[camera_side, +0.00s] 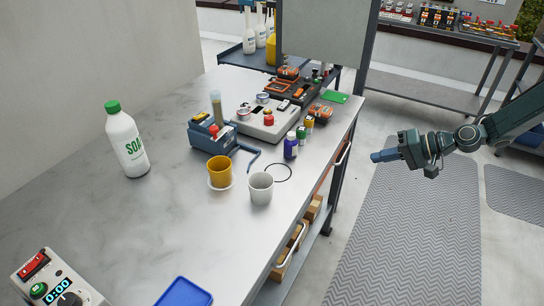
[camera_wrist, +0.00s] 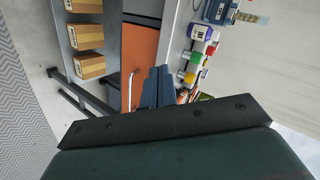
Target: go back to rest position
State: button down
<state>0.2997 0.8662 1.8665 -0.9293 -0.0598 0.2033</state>
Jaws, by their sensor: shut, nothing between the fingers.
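My gripper (camera_side: 377,156) hangs in the air off the right edge of the table in the side view, above the grey floor mat. Its fingers point left toward the table and touch nothing. In the wrist view the blue fingers (camera_wrist: 157,87) are together and empty, in front of an orange panel below the table.
The grey table (camera_side: 100,220) holds a soap bottle (camera_side: 126,140), an orange cup (camera_side: 219,170) on a saucer, a white cup (camera_side: 261,188), a blue tray (camera_side: 184,292) and a timer box (camera_side: 55,282). Cardboard boxes (camera_wrist: 88,37) sit on a lower shelf. Space around my gripper is clear.

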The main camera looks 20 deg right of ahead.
jog(key=s+r+n+g+h, duration=0.2)
jog(key=s+r+n+h, duration=0.25)
jog(key=s+r, duration=1.2)
jog(key=s+d+r+h, duration=0.2)
jog(key=s+r, duration=0.1)
jog(key=s, duration=0.6)
jog(key=s+d+r+h, duration=0.2)
jog(key=s+d+r, duration=0.1)
jog(key=s, duration=0.7)
jog(key=shift+s+d+m+t+h, duration=0.15)
jog(key=shift+s+m+t+h, duration=0.1)
jog(key=shift+m+t+h, duration=0.1)
jog(key=shift+r, duration=0.1)
